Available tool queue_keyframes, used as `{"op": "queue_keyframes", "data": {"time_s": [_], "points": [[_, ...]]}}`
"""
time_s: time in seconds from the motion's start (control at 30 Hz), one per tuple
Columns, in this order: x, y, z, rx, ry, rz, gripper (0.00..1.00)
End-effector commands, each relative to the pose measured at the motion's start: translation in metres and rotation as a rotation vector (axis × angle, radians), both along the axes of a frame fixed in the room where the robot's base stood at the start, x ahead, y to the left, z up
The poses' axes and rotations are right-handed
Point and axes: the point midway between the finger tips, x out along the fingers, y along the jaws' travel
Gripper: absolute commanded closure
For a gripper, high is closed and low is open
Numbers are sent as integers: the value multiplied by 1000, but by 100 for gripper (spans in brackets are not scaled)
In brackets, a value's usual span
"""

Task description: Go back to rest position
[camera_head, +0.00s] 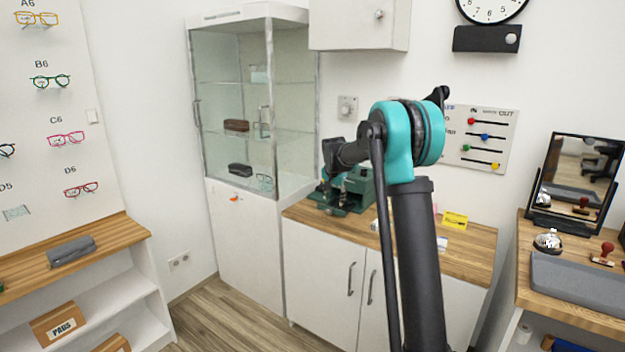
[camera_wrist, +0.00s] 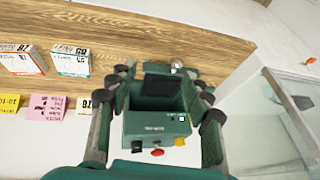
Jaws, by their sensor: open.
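My gripper (camera_wrist: 160,86) is open in the wrist view, its two dark jointed fingers spread to the left and right. A green machine (camera_wrist: 157,124) with red and yellow knobs shows between the fingers; I cannot tell whether they touch it. I see nothing held. In the head view my arm reaches over the wooden counter, with its end close to the green machine (camera_head: 357,187), and partly hides it.
A glass cabinet (camera_head: 228,196) stands left of the counter (camera_head: 468,243). A wall cabinet (camera_head: 355,25) hangs above. Small labelled boxes (camera_wrist: 70,62) and a pink note (camera_wrist: 47,107) lie near the gripper. A mirror (camera_head: 580,180) and grey tray (camera_head: 578,282) stand at right.

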Motion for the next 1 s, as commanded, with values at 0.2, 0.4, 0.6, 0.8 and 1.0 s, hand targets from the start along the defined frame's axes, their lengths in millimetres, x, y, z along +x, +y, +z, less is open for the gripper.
{"op": "queue_keyframes", "data": {"time_s": [0.2,0.4,0.6,0.8,1.0], "points": [[-97,-30,1,-39,21,108,50],[-191,-52,-11,-73,40,212,50],[-289,-69,-34,-106,55,317,50],[-388,-80,-69,-138,66,423,50],[-467,-85,-105,-163,75,509,50]]}}
